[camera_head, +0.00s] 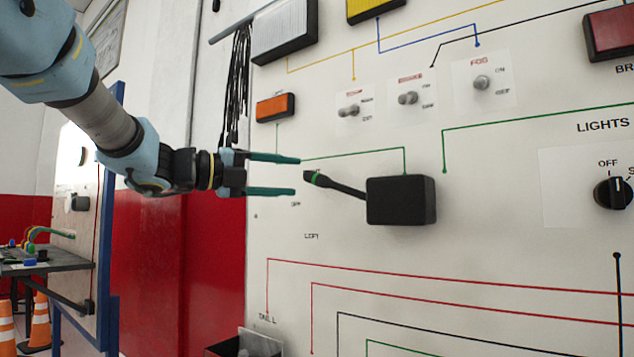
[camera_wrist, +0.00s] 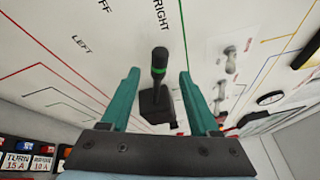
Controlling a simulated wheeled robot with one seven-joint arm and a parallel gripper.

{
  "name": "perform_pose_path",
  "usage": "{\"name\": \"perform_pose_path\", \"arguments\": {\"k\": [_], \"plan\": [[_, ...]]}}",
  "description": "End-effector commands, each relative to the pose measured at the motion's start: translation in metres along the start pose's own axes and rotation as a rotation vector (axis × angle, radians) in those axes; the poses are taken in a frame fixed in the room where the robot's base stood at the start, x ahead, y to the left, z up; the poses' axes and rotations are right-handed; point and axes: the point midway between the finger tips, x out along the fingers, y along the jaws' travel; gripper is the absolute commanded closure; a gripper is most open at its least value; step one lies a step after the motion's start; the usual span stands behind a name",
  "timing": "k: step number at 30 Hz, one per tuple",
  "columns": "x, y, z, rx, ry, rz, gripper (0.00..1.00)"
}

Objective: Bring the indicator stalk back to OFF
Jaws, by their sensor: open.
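The indicator stalk (camera_head: 338,186) is a black lever with a green band near its tip. It sticks out to the left from a black box (camera_head: 402,200) on the white panel. It slants up to the left, its tip above the OFF label and toward RIGHT. My gripper (camera_head: 296,175) is open and empty, with its two green fingers one above the other just left of the stalk tip. In the wrist view, the stalk (camera_wrist: 159,72) shows in the gap between the fingers (camera_wrist: 158,78), touching neither. The RIGHT label (camera_wrist: 161,14) is readable there; my gripper hides it in the head view.
Toggle switches (camera_head: 408,98) and an orange lamp (camera_head: 275,107) sit above the stalk. A rotary lights knob (camera_head: 613,193) is at the right. An open box (camera_head: 245,343) stands below. The panel just below the stalk is clear.

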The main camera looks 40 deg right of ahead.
Motion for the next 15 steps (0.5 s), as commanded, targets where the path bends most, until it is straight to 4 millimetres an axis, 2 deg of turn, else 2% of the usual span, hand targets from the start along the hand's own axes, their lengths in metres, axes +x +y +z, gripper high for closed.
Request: {"name": "perform_pose_path", "arguments": {"k": [6, 10, 15], "plan": [[0.041, 0.000, 0.000, -0.003, 0.001, -0.001, 0.38], [0.058, 0.001, 0.001, -0.003, -0.001, 0.000, 0.38], [0.068, 0.000, 0.001, -0.002, -0.003, 0.001, 0.38]]}}
